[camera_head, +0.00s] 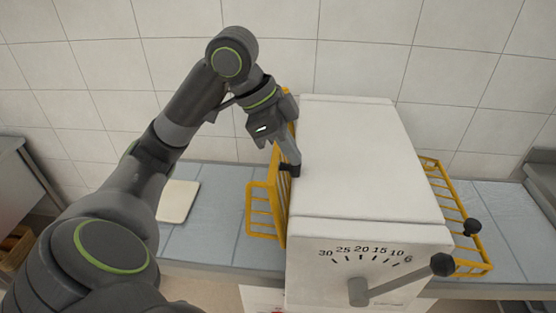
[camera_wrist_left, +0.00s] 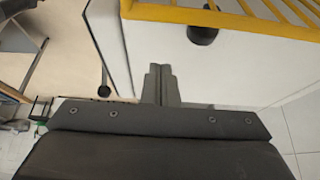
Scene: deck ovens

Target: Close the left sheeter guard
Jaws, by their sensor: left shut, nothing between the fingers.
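The sheeter (camera_head: 360,170) is a white box-shaped machine with a dial scale on its front. The left sheeter guard (camera_head: 262,211) is a yellow barred frame at its left side, standing steeply against the housing, partly hidden by my arm. My left gripper (camera_head: 292,160) is shut and empty, at the guard's upper part beside a black knob. In the left wrist view the shut fingers (camera_wrist_left: 161,84) point toward the white housing. The yellow guard bars (camera_wrist_left: 230,14) and black knob (camera_wrist_left: 203,34) show above and right of them, apart from the fingers. My right gripper is out of view.
The right guard (camera_head: 455,212), yellow with a black knob (camera_head: 472,227), slopes out over the right belt. A lever with a black ball (camera_head: 443,264) sticks out in front. A pale slab (camera_head: 178,201) lies on the left belt. A tiled wall stands behind.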

